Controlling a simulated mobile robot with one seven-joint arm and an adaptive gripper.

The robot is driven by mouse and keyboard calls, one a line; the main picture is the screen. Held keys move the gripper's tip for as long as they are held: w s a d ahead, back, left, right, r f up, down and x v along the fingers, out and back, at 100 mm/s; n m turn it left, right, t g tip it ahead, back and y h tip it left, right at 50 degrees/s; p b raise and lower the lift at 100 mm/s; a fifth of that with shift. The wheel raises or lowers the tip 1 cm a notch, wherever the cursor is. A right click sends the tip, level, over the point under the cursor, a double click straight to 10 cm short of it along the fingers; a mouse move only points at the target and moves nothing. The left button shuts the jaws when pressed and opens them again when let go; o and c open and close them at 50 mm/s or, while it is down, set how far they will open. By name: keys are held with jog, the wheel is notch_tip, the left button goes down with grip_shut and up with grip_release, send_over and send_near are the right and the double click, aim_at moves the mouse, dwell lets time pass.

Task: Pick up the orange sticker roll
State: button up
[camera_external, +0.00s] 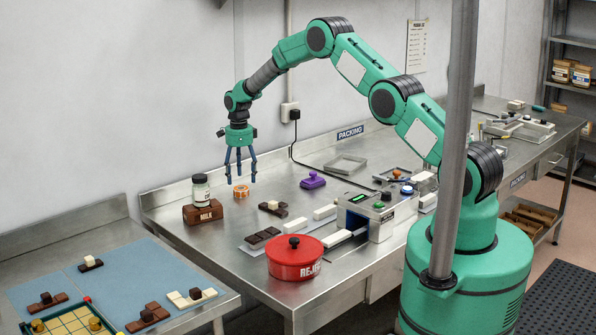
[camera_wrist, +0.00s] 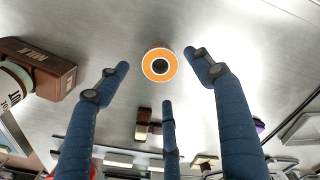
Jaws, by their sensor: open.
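The orange sticker roll (camera_external: 241,191) stands on the steel table near its back edge, just right of the brown MILK block. In the wrist view the roll (camera_wrist: 160,64) shows from above as an orange ring with a white inner ring and a dark centre. My gripper (camera_external: 239,178) points down above the table, with its fingertips close to the roll in the picture. In the wrist view its three blue fingers (camera_wrist: 163,85) are spread apart and empty. The roll lies in the picture between the two outer fingertips, apart from them. The exact height above it cannot be told.
The brown MILK block (camera_external: 204,213) with a jar (camera_external: 201,187) on top stands left of the roll. Chocolate pieces (camera_external: 272,209), a purple object (camera_external: 313,180) and a red REJECT pot (camera_external: 294,262) are on the table. The table between roll and purple object is clear.

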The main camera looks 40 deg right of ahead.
aim_at(241, 187)
jog(key=shift+f, duration=0.1)
jog(key=shift+f, duration=2.5)
jog(key=c, duration=1.2)
jog(key=shift+o, duration=0.2)
jog(key=shift+r, duration=0.15)
notch_tip(241, 187, up, 10)
